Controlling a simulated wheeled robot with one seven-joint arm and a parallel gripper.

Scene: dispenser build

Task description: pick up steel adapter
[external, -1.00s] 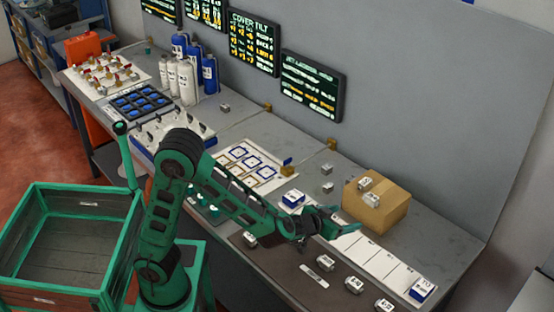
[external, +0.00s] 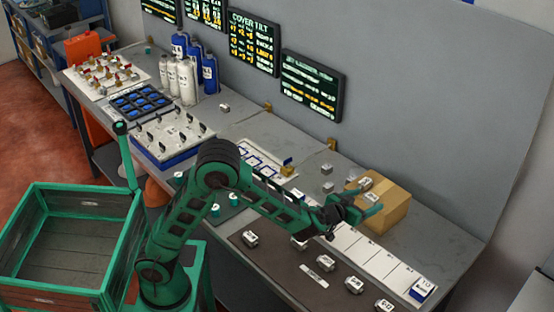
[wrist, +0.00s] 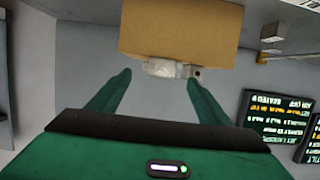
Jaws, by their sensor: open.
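Two small silver-grey pieces with pale labels sit on top of the cardboard box (external: 392,212): a rear one (external: 366,183) and a front one (external: 371,197). Which is the steel adapter I cannot tell. My gripper (external: 366,200) is open and empty, beside the box's left side close to the front piece. In the wrist view the box (wrist: 180,30) lies ahead, and a silver piece (wrist: 165,68) shows at its edge, between and beyond the two open green fingers (wrist: 157,80). The fingers do not appear to touch it.
More small grey labelled blocks lie on the bench, some on the dark mat (external: 283,258) at the front. A white strip (external: 383,263) with a blue-and-white block (external: 421,290) runs right of my gripper. Wall screens (external: 312,85) stand behind.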

